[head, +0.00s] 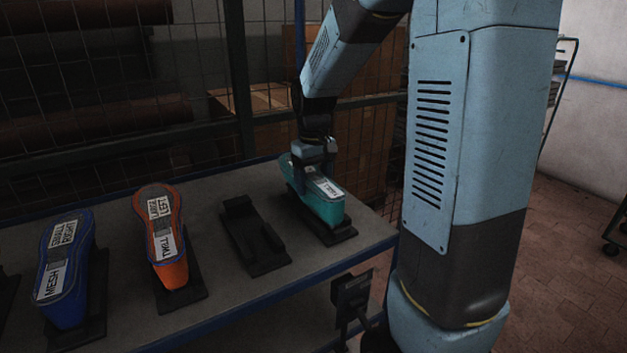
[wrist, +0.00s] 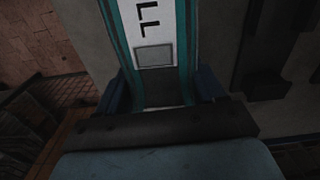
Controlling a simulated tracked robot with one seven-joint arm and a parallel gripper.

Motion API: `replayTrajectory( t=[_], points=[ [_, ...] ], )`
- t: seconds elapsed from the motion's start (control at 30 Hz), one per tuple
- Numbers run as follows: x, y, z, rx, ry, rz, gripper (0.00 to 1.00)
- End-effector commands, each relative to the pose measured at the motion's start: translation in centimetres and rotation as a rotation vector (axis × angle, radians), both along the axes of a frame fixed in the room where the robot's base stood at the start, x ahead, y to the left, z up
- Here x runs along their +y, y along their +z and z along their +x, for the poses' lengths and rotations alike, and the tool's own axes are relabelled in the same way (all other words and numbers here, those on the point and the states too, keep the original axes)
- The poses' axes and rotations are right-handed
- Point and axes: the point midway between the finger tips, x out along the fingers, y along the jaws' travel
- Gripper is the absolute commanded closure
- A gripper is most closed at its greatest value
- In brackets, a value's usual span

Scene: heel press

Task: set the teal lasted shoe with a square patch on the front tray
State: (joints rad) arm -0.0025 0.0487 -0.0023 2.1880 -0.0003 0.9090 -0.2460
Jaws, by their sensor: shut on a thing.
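The teal lasted shoe (head: 325,204) rests on or just above a black cradle at the right end of the bench. It carries a white label. In the wrist view the teal shoe (wrist: 183,60) fills the upper middle, with part of the label lettering and a grey square patch (wrist: 154,56) showing. My gripper (head: 316,152) comes down from above on the shoe's far end and is shut on it. In the wrist view the fingers (wrist: 165,92) sit on either side of the shoe. I cannot make out the front tray.
An orange shoe (head: 166,240) and a blue shoe (head: 66,270) stand on cradles at the left of the bench (head: 215,300). An empty black cradle (head: 252,237) lies between the orange and teal shoes. A wire mesh fence (head: 90,110) stands behind the bench.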

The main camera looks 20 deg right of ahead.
Motion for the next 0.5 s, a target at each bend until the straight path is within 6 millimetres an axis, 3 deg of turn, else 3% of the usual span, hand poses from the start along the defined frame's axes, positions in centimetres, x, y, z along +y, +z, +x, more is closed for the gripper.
replayTrajectory(
  t=[0.5],
  points=[
    [0.0, -0.54, 0.02, 0.0, 0.0, 0.0, 1.0]
  ],
)
